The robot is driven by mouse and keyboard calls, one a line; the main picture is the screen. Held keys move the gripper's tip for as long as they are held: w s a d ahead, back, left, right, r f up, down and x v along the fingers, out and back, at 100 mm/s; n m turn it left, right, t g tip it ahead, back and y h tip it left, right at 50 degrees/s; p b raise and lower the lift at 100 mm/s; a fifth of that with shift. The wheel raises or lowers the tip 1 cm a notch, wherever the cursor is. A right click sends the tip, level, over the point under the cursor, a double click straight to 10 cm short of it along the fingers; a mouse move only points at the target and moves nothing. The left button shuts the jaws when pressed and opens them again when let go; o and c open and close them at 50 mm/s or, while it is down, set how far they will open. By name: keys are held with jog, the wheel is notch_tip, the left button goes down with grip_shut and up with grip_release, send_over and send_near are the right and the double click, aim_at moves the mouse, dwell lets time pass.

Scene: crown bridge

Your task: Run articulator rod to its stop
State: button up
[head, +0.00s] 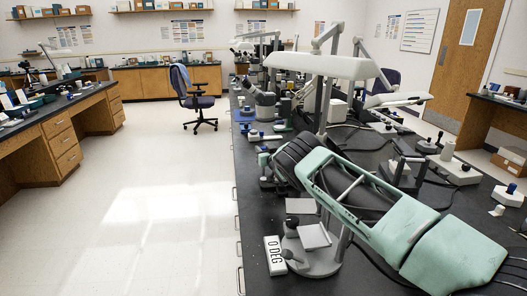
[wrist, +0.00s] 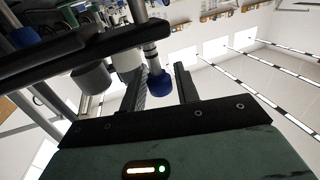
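In the wrist view a metal rod (wrist: 150,52) ends in a blue knob (wrist: 160,84), under a dark articulator frame (wrist: 80,48). My gripper (wrist: 159,80) has its two dark fingers apart, with the knob showing between them. A gap shows between the knob and the right finger; contact with the left finger cannot be told. In the head view my mint-green arm reaches from the lower right to the bench's left edge. It hides much of the articulator there, and the fingertips are too small to make out.
A microscope (head: 263,103) and several small devices stand farther back.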

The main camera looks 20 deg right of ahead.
grip_shut()
jog(key=f+b, duration=0.1)
jog(key=b, duration=0.1)
jog(key=shift+f+b, duration=0.35)
jog(key=shift+r, duration=0.1)
jog(key=shift+o, duration=2.2)
grip_release()
jog(key=s+b, duration=0.1)
jog(key=s, duration=1.1)
jog(key=shift+a, duration=0.15)
